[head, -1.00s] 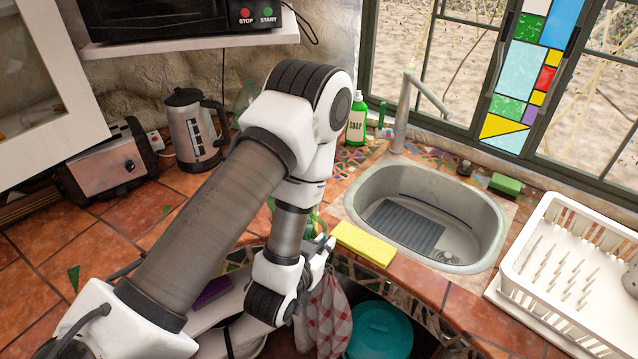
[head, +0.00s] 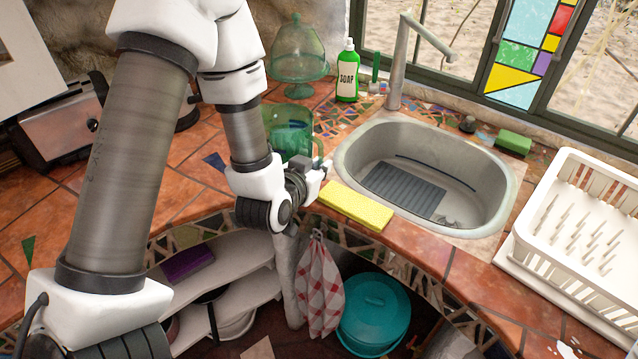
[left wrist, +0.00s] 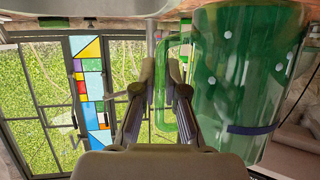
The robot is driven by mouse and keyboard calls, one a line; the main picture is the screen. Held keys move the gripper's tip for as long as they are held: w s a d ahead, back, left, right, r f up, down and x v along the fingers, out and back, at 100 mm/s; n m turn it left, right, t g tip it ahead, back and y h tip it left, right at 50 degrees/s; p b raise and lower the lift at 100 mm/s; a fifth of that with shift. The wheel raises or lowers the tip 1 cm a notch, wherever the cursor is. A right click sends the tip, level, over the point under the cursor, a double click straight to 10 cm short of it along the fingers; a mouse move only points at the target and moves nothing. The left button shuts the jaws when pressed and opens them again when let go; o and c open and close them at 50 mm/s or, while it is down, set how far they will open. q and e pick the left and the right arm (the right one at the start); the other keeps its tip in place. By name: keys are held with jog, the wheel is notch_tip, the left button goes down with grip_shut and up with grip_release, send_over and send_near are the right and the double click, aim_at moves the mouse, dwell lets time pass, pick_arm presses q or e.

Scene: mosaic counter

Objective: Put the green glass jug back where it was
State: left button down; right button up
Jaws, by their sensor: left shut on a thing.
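The green glass jug (head: 288,132) is see-through and upright at the counter's inner edge, left of the sink, in the head view. My left gripper (head: 318,172) is beside it on its near right side. In the left wrist view the jug (left wrist: 222,70) fills the right side, with its handle (left wrist: 187,85) between the fingers of my left gripper (left wrist: 168,72), which is shut on the handle. My forearm hides part of the jug's left side in the head view. I cannot tell whether its base touches the tiles. My right gripper is not in view.
A yellow sponge (head: 355,206) lies just right of the gripper, before the sink (head: 500,205). Behind the jug stand a green glass dome (head: 298,58) and a soap bottle (head: 347,75). A white dish rack (head: 540,250) is at right.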

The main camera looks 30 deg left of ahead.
pick_arm(q)
jog(key=w+a+f+p, duration=0.1)
jog(key=w+a, duration=0.1)
jog(key=w, duration=0.1)
jog(key=w+a+f+p, duration=0.1)
jog(key=w, duration=0.2)
jog(key=w+a+f+p, duration=0.1)
jog(key=w+a+p, duration=0.1)
jog(key=w, duration=0.1)
jog(key=shift+a+f, duration=0.3)
jog(key=shift+f, duration=0.05)
jog(key=shift+w+f, duration=0.1)
jog(key=shift+f, duration=0.2)
jog(key=shift+f, duration=0.1)
jog(key=c, duration=1.2)
grip_release()
jog(key=shift+d, duration=0.1)
